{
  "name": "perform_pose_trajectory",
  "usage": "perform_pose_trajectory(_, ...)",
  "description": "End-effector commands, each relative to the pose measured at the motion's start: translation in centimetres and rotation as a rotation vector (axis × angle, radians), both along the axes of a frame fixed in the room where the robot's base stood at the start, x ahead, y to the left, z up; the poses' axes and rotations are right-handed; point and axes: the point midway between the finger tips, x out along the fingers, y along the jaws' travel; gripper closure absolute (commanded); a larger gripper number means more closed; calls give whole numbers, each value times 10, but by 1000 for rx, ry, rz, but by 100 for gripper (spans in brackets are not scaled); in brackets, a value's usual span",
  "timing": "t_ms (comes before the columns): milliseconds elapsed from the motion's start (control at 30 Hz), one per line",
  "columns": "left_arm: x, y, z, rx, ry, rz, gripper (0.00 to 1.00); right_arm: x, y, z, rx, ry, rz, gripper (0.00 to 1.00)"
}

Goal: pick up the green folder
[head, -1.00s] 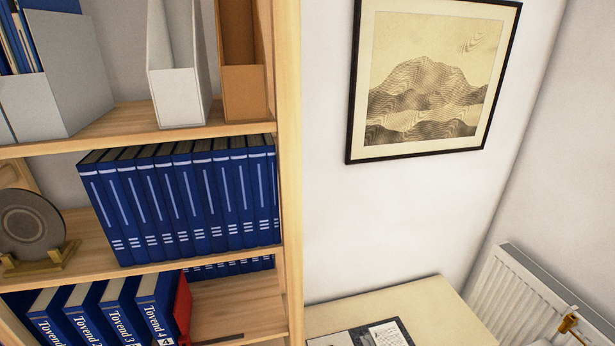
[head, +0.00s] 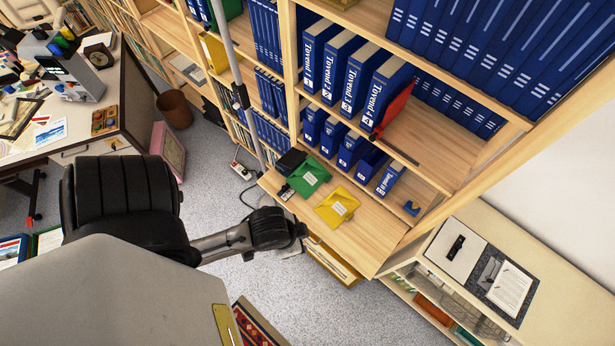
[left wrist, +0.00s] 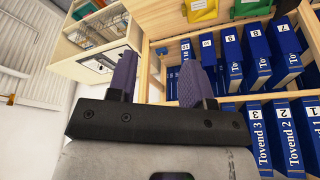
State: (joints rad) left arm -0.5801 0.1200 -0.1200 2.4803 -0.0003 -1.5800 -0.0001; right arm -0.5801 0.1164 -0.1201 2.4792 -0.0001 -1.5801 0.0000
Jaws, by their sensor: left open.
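The green folder (head: 307,175) lies flat on the low wooden shelf board in the head view, with a pale label on it. Part of it shows at the top edge of the left wrist view (left wrist: 252,8). A yellow folder (head: 337,206) lies to its right, apart from it; it also shows in the left wrist view (left wrist: 201,9). My left gripper (left wrist: 160,60) shows two purple fingers spread apart with nothing between them. It is away from the green folder and not touching it. The left gripper cannot be made out in the head view. My right gripper is not in view.
Blue binders (head: 351,151) stand behind the folders. A black object (head: 291,161) is close to the green folder's left. A thin grey pole (head: 236,85) rises left of the board. A low cabinet (head: 545,262) stands at right, a desk (head: 120,100) at left. Grey floor (head: 210,150) lies between.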

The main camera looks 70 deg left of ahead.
Motion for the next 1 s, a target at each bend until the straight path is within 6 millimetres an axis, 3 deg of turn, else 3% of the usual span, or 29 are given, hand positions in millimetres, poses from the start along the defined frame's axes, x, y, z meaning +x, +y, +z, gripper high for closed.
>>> perform_pose_trajectory(200, 0, 0, 0, 0, 0, 0, 55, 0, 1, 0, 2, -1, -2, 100)
perform_pose_trajectory(367, 0, 0, 0, 0, 0, 0, 70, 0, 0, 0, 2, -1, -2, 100)
perform_pose_trajectory(667, 8, 0, -5, 0, -18, 0, 70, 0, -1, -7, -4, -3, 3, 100)
perform_pose_trajectory(767, 32, 0, -13, 0, -78, 0, 70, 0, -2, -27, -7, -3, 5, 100)
perform_pose_trajectory(1000, 133, 0, -18, 11, -363, -18, 70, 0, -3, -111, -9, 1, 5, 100)
